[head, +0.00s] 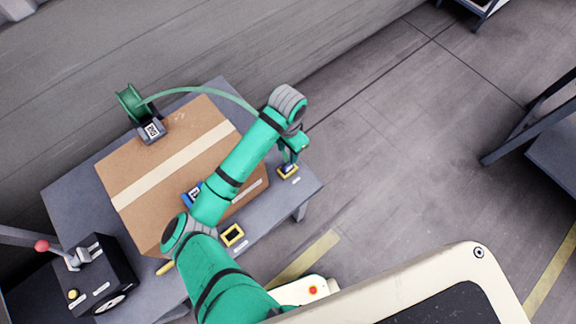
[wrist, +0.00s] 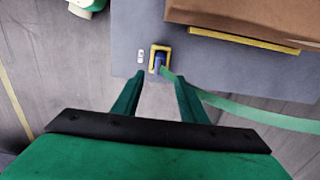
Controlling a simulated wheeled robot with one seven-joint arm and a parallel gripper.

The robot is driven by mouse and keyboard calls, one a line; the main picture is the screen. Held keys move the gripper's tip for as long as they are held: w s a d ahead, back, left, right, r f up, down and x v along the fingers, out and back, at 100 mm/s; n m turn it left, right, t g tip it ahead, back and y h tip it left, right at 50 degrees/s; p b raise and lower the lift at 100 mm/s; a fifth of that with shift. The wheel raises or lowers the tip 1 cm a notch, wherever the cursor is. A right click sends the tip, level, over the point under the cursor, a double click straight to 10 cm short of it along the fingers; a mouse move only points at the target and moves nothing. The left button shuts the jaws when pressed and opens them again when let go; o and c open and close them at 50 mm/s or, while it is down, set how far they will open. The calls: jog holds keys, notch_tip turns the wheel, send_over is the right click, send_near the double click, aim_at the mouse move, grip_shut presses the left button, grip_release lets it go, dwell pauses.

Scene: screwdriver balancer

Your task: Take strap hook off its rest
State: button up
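The strap hook (wrist: 159,62) is a small blue piece seated in its yellow-framed rest (wrist: 152,50) near the table's edge. In the head view the hook and rest (head: 288,171) show just below my gripper (head: 290,158). A green strap (wrist: 245,118) runs from the hook off to the right. In the wrist view my gripper (wrist: 158,76) is open, with one finger on either side of the hook's line. The hook appears just beyond the fingertips, and nothing is held. I cannot tell the exact height gap.
A taped cardboard box (head: 150,185) fills much of the grey table (head: 75,205). The strap (head: 190,90) arcs over it from a green reel (head: 130,102). An empty-looking yellow frame (head: 232,236) lies nearer. A black lever box (head: 98,275) stands left. Floor right of the table is clear.

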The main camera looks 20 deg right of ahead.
aim_at(287, 163)
notch_tip(287, 163, down, 10)
jog(key=shift+r, duration=0.15)
grip_shut()
dwell(0.5)
